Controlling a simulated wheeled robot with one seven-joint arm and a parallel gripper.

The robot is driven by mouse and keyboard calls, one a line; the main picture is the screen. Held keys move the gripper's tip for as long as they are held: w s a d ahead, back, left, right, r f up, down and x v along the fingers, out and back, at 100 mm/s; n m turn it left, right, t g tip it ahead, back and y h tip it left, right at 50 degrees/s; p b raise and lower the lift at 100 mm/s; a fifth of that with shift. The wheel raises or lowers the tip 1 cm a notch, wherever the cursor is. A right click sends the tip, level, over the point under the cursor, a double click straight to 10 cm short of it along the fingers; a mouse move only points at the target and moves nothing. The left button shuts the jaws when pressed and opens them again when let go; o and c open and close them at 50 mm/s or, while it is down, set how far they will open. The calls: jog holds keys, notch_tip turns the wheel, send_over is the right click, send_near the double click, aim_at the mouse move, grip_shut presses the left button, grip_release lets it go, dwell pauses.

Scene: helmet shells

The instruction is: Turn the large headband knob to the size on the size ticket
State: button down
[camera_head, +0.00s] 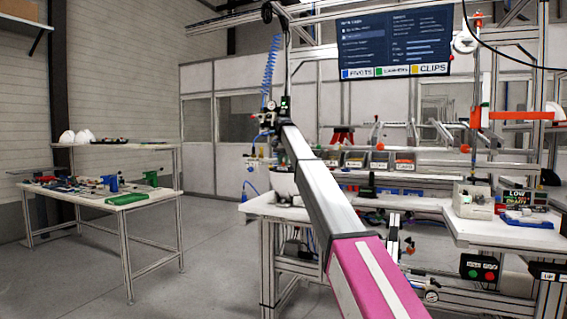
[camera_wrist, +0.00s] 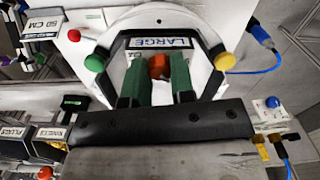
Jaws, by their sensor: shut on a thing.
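In the wrist view the orange-brown knob (camera_wrist: 159,66) sits between the two green fingers of my gripper (camera_wrist: 160,78), below a white label reading LARGE (camera_wrist: 160,42). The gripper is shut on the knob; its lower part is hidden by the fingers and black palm. A white rounded housing surrounds it. A white card (camera_wrist: 42,27) with "CM" stands at the upper left; its number is hard to read. In the head view a white shell-like piece (camera_head: 283,185) shows at the bench, left of my arm, which hides the gripper.
Red (camera_wrist: 74,35), green (camera_wrist: 94,62) and yellow (camera_wrist: 224,61) knobs flank the housing, with a blue hose (camera_wrist: 262,70) at right. A side table (camera_head: 125,198) with tools stands left in the head view. Labelled bins (camera_head: 378,160) line the back of the bench; open floor lies between.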

jog(key=shift+n, duration=0.6)
jog(key=c, duration=0.9)
grip_release()
jog(key=shift+c, duration=0.2)
notch_tip(320, 180, up, 11)
jog(key=shift+f, duration=0.15)
jog(key=shift+d, duration=0.1)
